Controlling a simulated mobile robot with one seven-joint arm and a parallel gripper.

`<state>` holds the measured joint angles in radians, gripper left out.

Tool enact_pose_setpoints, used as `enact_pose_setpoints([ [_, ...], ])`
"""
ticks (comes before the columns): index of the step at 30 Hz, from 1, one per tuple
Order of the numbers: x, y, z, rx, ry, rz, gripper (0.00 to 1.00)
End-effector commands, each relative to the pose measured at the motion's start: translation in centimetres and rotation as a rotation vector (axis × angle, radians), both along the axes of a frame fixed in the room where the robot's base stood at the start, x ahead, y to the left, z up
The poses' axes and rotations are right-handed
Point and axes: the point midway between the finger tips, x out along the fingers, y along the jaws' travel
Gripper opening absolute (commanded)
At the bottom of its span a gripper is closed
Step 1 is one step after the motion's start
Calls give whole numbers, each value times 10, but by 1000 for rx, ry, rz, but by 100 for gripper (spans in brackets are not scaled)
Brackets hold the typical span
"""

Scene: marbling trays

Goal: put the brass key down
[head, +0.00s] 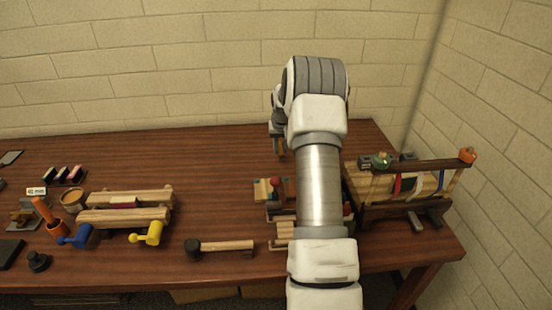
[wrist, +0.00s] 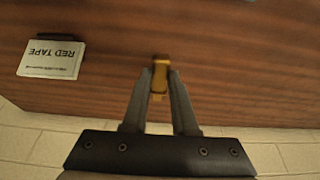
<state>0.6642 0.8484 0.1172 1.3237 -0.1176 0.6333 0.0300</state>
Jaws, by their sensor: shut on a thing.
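The brass key (wrist: 161,75) shows in the wrist view as a small golden piece between my fingertips. My gripper (wrist: 160,84) is shut on it. The brown wooden tabletop (wrist: 230,50) lies beneath the key in that view; I cannot tell whether the key touches it or hangs above it. In the head view my arm reaches over the table's back part. My gripper is mostly hidden behind the arm there, and I cannot make out the key.
A white card reading RED TAPE (wrist: 50,60) lies left of the key. A wooden rack (head: 400,205) stands at the table's right end. A mallet (head: 222,246) lies near the front. The table's back middle, left of my arm, is clear.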

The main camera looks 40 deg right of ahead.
Motion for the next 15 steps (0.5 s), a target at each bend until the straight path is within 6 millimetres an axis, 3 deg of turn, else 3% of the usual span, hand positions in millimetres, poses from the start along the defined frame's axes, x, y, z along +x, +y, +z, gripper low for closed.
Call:
enact_pose_setpoints([
  [8,14,10,-16,-1,1,-3,0],
  [15,13,10,-48,0,1,0,0],
])
